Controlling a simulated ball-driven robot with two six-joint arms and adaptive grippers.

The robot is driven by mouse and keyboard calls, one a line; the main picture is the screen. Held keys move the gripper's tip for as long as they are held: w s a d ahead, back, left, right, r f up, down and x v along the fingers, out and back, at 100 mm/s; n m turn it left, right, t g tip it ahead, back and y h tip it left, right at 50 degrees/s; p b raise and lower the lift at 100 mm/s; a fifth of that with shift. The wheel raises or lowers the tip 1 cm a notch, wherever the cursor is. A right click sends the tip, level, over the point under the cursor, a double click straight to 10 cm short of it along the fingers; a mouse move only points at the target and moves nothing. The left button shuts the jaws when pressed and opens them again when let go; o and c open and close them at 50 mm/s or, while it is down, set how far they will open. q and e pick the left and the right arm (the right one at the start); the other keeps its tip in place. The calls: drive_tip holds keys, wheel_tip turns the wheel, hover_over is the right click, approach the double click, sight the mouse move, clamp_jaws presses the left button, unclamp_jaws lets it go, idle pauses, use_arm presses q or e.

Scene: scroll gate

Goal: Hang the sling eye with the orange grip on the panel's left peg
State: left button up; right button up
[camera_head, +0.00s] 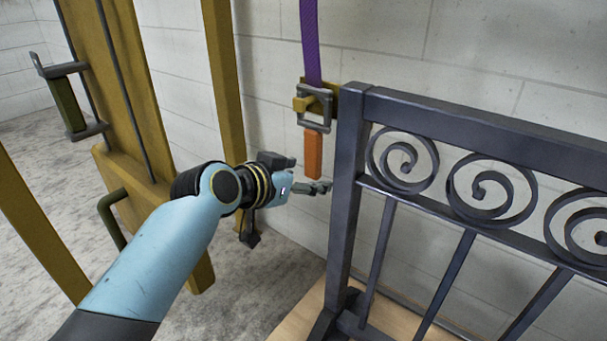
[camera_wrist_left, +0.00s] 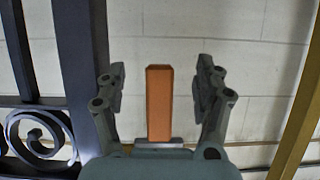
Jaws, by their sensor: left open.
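A purple sling (camera_head: 310,45) hangs from above and ends in a grey metal eye (camera_head: 328,113) with an orange grip (camera_head: 313,155) pointing down below it. The eye is at the yellow left peg (camera_head: 302,103) on the panel's left post. The peg appears to pass through the eye's opening. The dark iron panel (camera_head: 350,150) stands upright. My left gripper (camera_head: 305,174) is open beside the grip's lower end. In the left wrist view, the orange grip (camera_wrist_left: 159,105) stands between the two spread fingers, with gaps on both sides. My right gripper is out of view.
The panel's scrollwork and bars (camera_head: 490,190) fill the right side, close to my left fingertips. Yellow posts (camera_head: 222,70) and a yellow column with a handle (camera_head: 66,100) stand to the left. A pale block wall (camera_head: 440,45) is behind.

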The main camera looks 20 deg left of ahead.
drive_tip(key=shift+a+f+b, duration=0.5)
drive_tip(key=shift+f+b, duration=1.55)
drive_tip(key=shift+b, duration=0.3)
use_arm(q)
wheel_tip(320, 180, down, 7)
drive_tip(key=s+a+p, duration=0.2)
drive_tip(key=s+a, duration=0.1)
drive_tip(key=s, duration=0.7)
drive_tip(key=shift+s+a+f, duration=0.2)
drive_tip(key=shift+a, duration=0.2)
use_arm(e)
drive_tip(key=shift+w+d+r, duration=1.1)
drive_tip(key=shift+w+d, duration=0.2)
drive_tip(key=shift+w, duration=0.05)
